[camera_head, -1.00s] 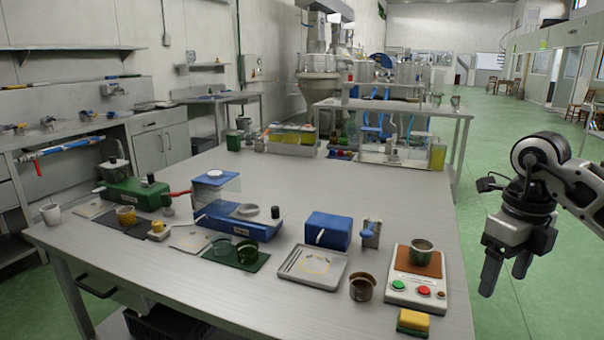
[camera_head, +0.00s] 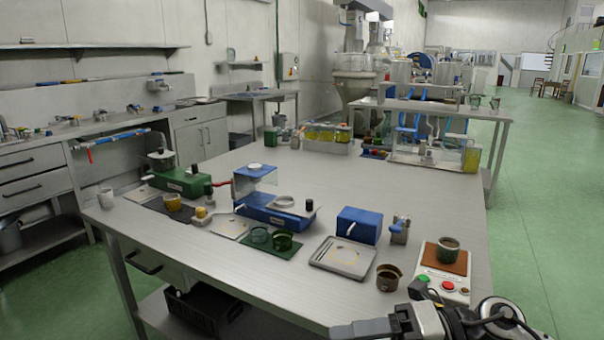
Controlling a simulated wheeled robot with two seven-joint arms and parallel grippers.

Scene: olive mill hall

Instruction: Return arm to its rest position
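My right gripper (camera_head: 362,328) is at the bottom edge of the head view, in front of the bench's near edge, with its arm at the lower right. It points left and is partly cut off by the frame, so its finger gap cannot be made out. No object shows in it. My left gripper is not in view.
The steel workbench (camera_head: 330,185) lies just ahead. Near its right front corner are a white scale (camera_head: 443,284) with a metal cup (camera_head: 448,249) on it, a brown cup (camera_head: 388,277) and a metal tray (camera_head: 343,258). Green floor (camera_head: 545,230) to the right is clear.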

